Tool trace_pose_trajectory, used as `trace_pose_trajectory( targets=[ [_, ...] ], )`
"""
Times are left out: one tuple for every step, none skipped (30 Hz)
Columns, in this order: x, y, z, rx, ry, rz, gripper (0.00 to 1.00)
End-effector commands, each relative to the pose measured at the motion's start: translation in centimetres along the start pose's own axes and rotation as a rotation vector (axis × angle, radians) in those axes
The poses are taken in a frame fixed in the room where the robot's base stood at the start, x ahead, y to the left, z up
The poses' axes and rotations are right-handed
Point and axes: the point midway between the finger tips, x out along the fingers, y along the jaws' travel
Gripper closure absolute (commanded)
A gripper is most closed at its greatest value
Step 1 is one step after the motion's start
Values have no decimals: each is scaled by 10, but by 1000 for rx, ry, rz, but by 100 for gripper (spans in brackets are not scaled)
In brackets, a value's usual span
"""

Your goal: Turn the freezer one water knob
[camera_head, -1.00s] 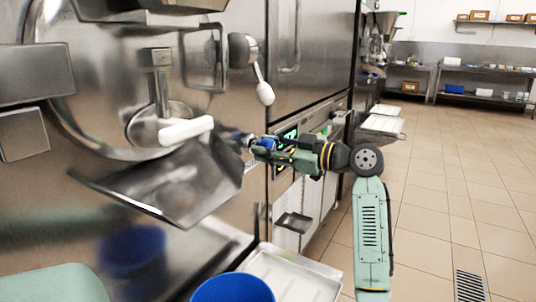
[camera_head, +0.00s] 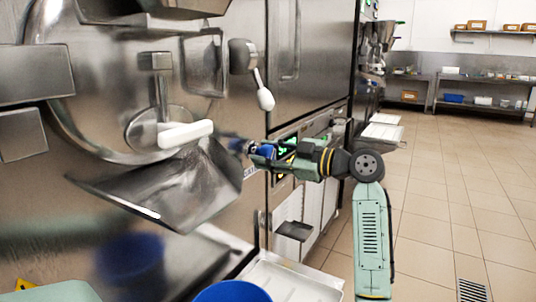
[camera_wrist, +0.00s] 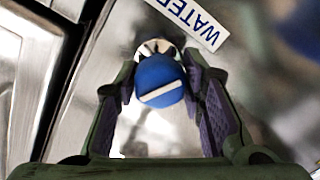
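The water knob (camera_wrist: 160,75) is round and blue with a white bar across its face. It is mounted on the steel freezer front beside a white label (camera_wrist: 195,20) reading WATER in blue. My gripper (camera_head: 255,150) reaches left to the freezer front in the head view. In the wrist view its two fingers stand on either side of the knob, apart, with the knob between their tips. A gap shows on the left of the knob; the right finger is very close to it, and I cannot tell whether it touches. In the head view my gripper largely hides the knob.
A steel chute (camera_head: 175,188) and a white-handled lever (camera_head: 185,133) are just left of my gripper. Another white-tipped lever (camera_head: 266,99) hangs above it. A blue bucket (camera_head: 233,291) and a pale tray (camera_head: 300,283) are below. The tiled floor (camera_head: 440,190) at right is clear.

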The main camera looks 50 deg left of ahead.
Motion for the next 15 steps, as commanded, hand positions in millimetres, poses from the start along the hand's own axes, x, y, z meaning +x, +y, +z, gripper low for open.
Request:
trace_pose_trajectory(
  targets=[
    [0,0,0,0,0,0,59],
    [0,0,0,0,0,0,57],
    [0,0,0,0,0,1,54],
    [0,0,0,0,0,1,52],
    [0,0,0,1,0,1,50],
    [0,0,0,1,0,1,47],
    [0,0,0,1,0,1,46],
    [0,0,0,1,0,1,46],
    [0,0,0,1,0,2,46],
    [0,0,0,1,0,2,46],
    [0,0,0,1,0,2,46],
    [0,0,0,1,0,2,46],
    [0,0,0,1,0,2,46],
    [0,0,0,1,0,2,46],
    [0,1,0,1,0,2,46]
  ],
)
